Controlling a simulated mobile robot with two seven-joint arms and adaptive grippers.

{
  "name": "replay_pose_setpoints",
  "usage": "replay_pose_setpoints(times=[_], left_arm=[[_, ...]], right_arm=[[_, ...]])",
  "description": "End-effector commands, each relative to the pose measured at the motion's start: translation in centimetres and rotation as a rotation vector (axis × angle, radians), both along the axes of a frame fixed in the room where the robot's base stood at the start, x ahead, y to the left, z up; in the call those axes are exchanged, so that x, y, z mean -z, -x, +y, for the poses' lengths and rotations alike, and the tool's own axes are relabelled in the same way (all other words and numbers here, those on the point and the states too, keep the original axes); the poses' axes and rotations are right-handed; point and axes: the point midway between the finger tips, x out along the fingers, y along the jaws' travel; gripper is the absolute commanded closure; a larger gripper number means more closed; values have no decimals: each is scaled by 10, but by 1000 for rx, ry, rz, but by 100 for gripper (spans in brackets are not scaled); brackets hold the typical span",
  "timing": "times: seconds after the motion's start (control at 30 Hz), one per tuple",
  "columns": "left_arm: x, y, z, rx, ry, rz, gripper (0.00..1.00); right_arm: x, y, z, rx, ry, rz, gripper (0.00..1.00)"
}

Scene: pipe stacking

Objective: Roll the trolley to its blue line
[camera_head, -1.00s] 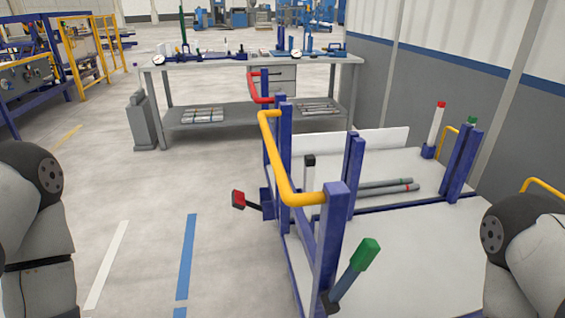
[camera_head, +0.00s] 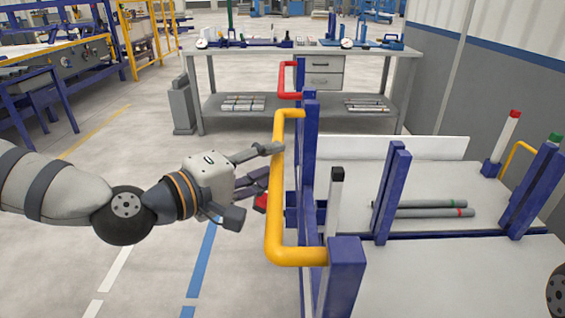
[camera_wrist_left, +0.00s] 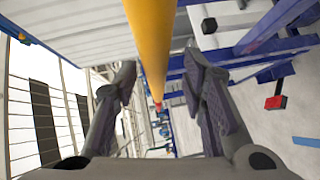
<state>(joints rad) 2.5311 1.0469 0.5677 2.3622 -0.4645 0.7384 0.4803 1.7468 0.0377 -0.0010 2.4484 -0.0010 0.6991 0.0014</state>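The trolley has blue posts (camera_head: 343,275), white decks and a bent yellow handle (camera_head: 275,215) on its left side. My left gripper (camera_head: 268,164) reaches in from the left, its fingers pointing at the handle's upright bar. In the left wrist view, the yellow bar (camera_wrist_left: 152,40) runs between the two spread fingers (camera_wrist_left: 160,80); the gripper is open and not closed on it. The blue line (camera_head: 205,260) lies on the floor left of the trolley, partly hidden by my arm. A red pedal (camera_head: 261,202) is partly hidden behind the gripper. My right gripper is out of view.
A grey workbench (camera_head: 300,52) with tools stands behind the trolley. Grey pipes (camera_head: 425,209) lie on the trolley deck. A red handle (camera_head: 284,80) is further back on it. A grey wall (camera_head: 450,105) bounds the right. Floor left of the blue line is clear, with a white line (camera_head: 108,280).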

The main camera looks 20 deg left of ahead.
Motion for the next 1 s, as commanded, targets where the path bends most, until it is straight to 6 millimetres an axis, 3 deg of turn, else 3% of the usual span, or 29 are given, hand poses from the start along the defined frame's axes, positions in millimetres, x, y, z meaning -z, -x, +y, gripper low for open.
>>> replay_pose_setpoints(times=[0.2,0.47,0.63,1.0], left_arm=[[1,-21,-12,1,-1,-3,62],[-1,-23,-13,0,0,-5,62],[0,-23,-13,0,-1,-5,100],[0,-24,-12,0,-1,-6,100]], right_arm=[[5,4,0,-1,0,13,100],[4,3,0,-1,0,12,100],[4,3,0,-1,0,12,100],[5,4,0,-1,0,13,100]])
